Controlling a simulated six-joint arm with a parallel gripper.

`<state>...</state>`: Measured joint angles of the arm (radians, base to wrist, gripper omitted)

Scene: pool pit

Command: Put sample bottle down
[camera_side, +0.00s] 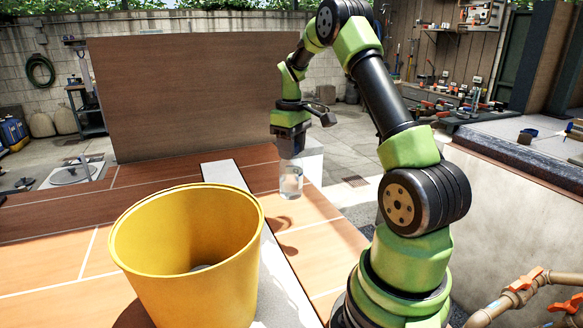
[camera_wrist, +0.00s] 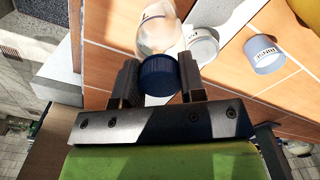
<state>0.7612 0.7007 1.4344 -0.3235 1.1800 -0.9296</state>
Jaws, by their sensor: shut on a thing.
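The sample bottle is clear with a blue cap. In the side view the bottle (camera_side: 291,182) hangs upright below my gripper (camera_side: 291,155), its base a little above the wooden table, with a shadow below it. In the wrist view the bottle (camera_wrist: 158,34) shows its blue cap between the fingers of my gripper (camera_wrist: 158,80). My gripper is shut on the bottle at the cap.
A large yellow bucket (camera_side: 185,285) stands in front, left of the bottle; something grey lies inside. The wrist view shows a white-lidded container (camera_wrist: 201,43) and a labelled pale container (camera_wrist: 264,54) near the bottle. A white block (camera_side: 312,160) stands just behind.

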